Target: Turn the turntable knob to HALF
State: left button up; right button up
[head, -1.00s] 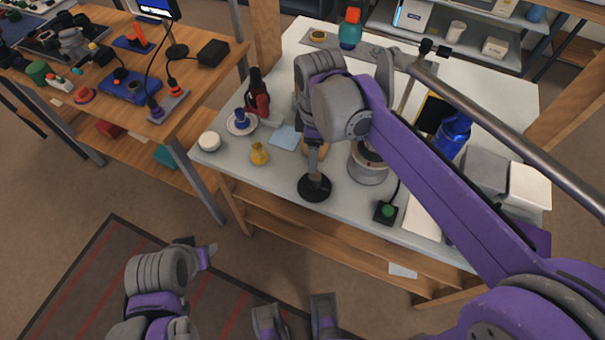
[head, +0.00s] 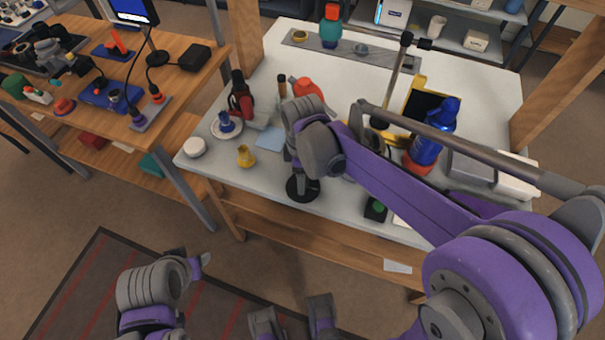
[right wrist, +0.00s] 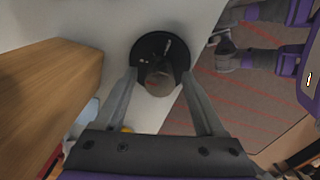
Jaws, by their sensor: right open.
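A small black box with a green knob (head: 376,207) sits at the table's front edge, just below my right forearm. Its markings are too small to read. The grey turntable is almost wholly hidden behind that forearm. My right gripper (head: 303,172) points down over a round black base (head: 302,190), left of the knob box. In the right wrist view my right gripper (right wrist: 159,75) is open, its fingers either side of the black disc (right wrist: 150,47); contact cannot be told. My left arm (head: 150,290) is low at the left, off the table; its jaws are unclear.
A yellow flask (head: 245,156), white jar (head: 194,147), saucer (head: 226,128) and dark red bottle (head: 240,98) stand at the left. A wooden bench (head: 180,80) is further left.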

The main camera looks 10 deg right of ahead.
grip_shut()
jog(key=shift+m, duration=0.3)
jog(key=m, duration=1.7)
jog(key=shift+d+p, duration=0.1)
jog(key=shift+p, duration=0.2)
dwell(0.4)
